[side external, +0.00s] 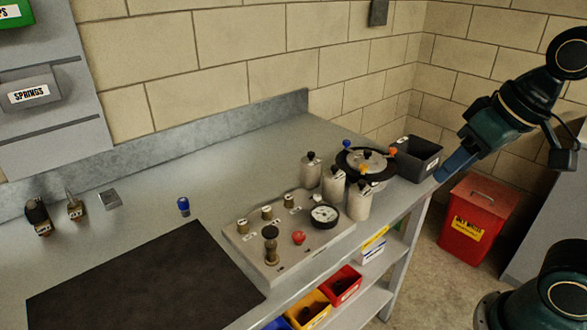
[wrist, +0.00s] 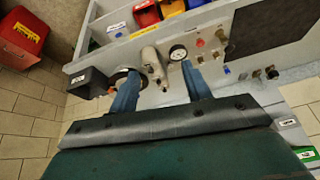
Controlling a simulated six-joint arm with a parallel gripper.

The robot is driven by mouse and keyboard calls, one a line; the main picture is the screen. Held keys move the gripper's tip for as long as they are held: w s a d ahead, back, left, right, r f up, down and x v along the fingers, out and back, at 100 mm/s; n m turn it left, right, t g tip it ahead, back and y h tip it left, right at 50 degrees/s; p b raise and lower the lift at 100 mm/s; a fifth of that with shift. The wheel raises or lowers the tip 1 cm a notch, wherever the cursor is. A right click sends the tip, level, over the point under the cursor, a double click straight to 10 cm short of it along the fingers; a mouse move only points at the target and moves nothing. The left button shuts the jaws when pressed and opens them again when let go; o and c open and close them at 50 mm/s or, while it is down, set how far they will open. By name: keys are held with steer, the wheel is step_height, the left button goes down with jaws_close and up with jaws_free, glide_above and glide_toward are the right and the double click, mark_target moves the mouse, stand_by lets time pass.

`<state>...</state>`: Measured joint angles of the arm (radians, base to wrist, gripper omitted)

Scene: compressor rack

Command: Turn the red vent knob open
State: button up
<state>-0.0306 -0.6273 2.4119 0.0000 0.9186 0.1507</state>
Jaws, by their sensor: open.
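The red vent knob (side external: 298,238) is a small round knob on the front part of the pale compressor panel (side external: 262,262), near the dial gauge (side external: 324,214). In the wrist view the red knob (wrist: 200,43) shows beyond the fingers, right of the gauge (wrist: 178,53). My gripper (side external: 441,177) hangs at the right, past the bench's right end and well apart from the knob. In the wrist view its two blue fingers (wrist: 159,70) are spread apart with nothing held between them. Which way the knob is turned is too small to tell.
Several grey cylinders (side external: 360,200) and a round black rotor-like part (side external: 365,161) stand between my gripper and the knob. A dark open bin (side external: 418,158) sits near the bench's right end. A black mat (side external: 140,285) lies left. A red waste bin (side external: 475,222) stands on the floor.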

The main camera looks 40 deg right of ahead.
steer(key=w+a+m+g, duration=0.1)
steer(key=w+a+m, duration=0.15)
steer(key=w, duration=0.35)
steer(key=m+g, duration=0.4)
steer(key=m, duration=0.5)
glide_above(299, 235)
step_height(299, 235, down, 9)
steer(key=shift+f, duration=0.2)
step_height(299, 235, down, 14)
steer(key=shift+r, duration=0.2)
steer(key=c, duration=1)
